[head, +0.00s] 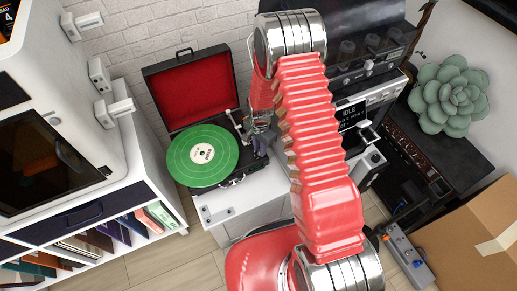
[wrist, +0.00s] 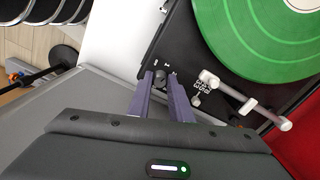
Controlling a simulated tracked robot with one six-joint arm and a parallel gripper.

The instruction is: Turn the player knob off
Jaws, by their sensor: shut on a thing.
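The record player has an open lid with a red lining (head: 190,91) and a green record (head: 188,172) on its deck. In the wrist view, the green record (wrist: 265,35) is at the upper right, with the black deck (wrist: 183,42) beside it. The small dark player knob (wrist: 162,73) sits at the deck's near corner, between my fingertips. My gripper (wrist: 160,80) is shut on it, with one purple-grey finger on each side. In the head view, my gripper (head: 259,143) is at the deck's right edge, and the knob is hidden. The knob's pointer is not clear.
The white tonearm (wrist: 245,102) and a small lever (wrist: 197,100) are close to my right finger in the wrist view. The player stands on a white cabinet (head: 240,200). A coffee machine (head: 352,112) is to the right. A white shelf unit (head: 150,160) stands left.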

